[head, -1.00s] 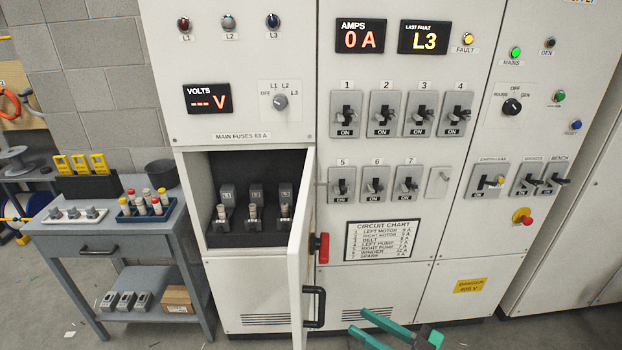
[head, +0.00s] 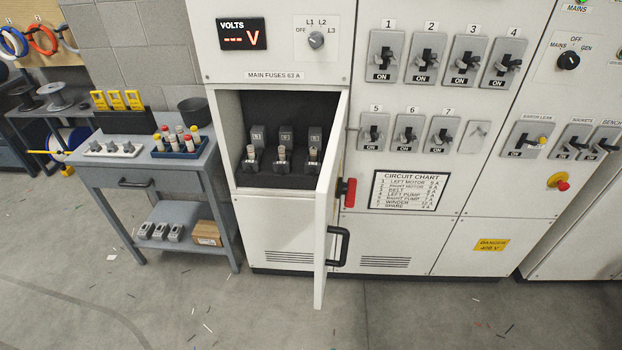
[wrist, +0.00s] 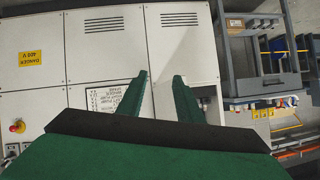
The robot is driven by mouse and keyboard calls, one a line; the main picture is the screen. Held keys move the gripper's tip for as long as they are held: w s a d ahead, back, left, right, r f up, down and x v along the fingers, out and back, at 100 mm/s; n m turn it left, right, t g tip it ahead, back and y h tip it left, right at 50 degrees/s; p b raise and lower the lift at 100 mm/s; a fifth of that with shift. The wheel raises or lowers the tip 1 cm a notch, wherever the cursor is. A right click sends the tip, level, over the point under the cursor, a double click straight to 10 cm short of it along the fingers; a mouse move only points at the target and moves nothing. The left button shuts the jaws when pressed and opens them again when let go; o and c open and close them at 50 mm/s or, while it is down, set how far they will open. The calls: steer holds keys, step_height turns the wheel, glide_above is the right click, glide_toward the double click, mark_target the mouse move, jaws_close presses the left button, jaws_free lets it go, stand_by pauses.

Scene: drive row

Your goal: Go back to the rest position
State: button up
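My gripper (wrist: 160,90) shows in the wrist view with its two green fingers apart and nothing between them. It is not in the head view. Beyond the fingers are the white cabinet front and the circuit chart (wrist: 108,97), which appears upside down there. In the head view, the main fuse compartment (head: 290,180) is open, with several fuses seated inside. Its door (head: 326,200) stands swung out toward me, with a black handle and a red lever on it.
A grey bench (head: 205,165) with a fuse rack, black cup and carton stands left of the cabinet. The open door (head: 320,290) juts over the floor. The floor (head: 420,310) in front is clear apart from small scraps. Breakers (head: 428,55) line the panel.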

steer(key=s+a+r+n+t, duration=0.1)
steer(key=s+a+r, duration=0.3)
steer(key=s, duration=0.5)
steer(key=s+a+r+n+t, duration=0.1)
steer(key=s+a+r, duration=0.3)
steer(key=s+r, duration=0.5)
steer(key=shift+s+a+r+t+h, duration=0.25)
steer(key=shift+a+t+h, duration=0.15)
steer(key=shift+t, duration=0.2)
